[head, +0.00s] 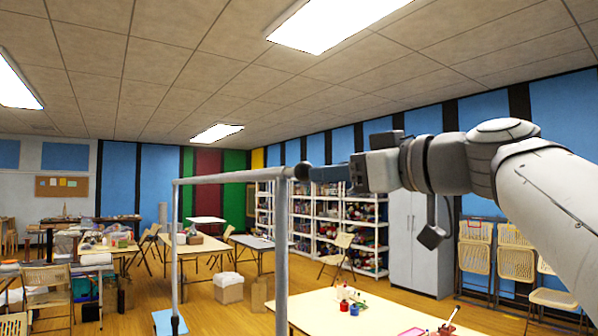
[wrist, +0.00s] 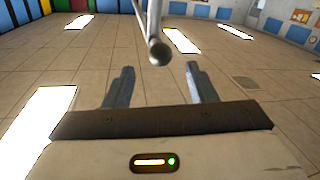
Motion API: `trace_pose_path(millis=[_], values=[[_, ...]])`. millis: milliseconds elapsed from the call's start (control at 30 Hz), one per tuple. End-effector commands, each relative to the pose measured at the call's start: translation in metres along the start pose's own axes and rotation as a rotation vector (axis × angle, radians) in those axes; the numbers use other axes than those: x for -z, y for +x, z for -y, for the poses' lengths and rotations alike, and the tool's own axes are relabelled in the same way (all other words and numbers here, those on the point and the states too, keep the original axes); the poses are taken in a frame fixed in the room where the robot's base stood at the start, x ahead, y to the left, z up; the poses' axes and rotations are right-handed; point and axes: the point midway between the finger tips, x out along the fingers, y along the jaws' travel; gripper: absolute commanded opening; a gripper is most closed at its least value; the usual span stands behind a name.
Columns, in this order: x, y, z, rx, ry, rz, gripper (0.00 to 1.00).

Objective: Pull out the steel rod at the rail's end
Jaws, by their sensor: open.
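A grey metal rack stands in the head view, with a level rail (head: 235,177) across its top. At the rail's near right end is the dark round end of the steel rod (head: 301,171). In the wrist view the rod's round end (wrist: 159,54) faces me, centred between the finger lines and just beyond the tips. My gripper (head: 318,173) comes from the right, level with the rail; its blue-grey fingers point at the rod's end. In the wrist view my gripper (wrist: 160,70) is open with nothing between the fingers. I cannot tell whether the fingertips reach beside the knob.
The rack's near upright (head: 281,250) drops just below the rail's end. A table with small paint pots (head: 354,308) stands below my arm. White shelves (head: 328,225) and a grey cabinet (head: 415,240) stand behind. The air around the gripper looks clear.

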Motion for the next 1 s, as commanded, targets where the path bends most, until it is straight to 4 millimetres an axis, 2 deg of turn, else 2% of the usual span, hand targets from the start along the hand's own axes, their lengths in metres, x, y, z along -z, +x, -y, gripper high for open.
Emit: trace_pose_path(millis=[100,600,1000], values=[[0.006,0.008,0.0,0.005,-0.009,-0.012,0.51],[0.005,0.071,0.001,0.005,-0.007,-0.008,0.51],[0.004,0.077,0.002,0.003,-0.008,-0.008,0.5]])
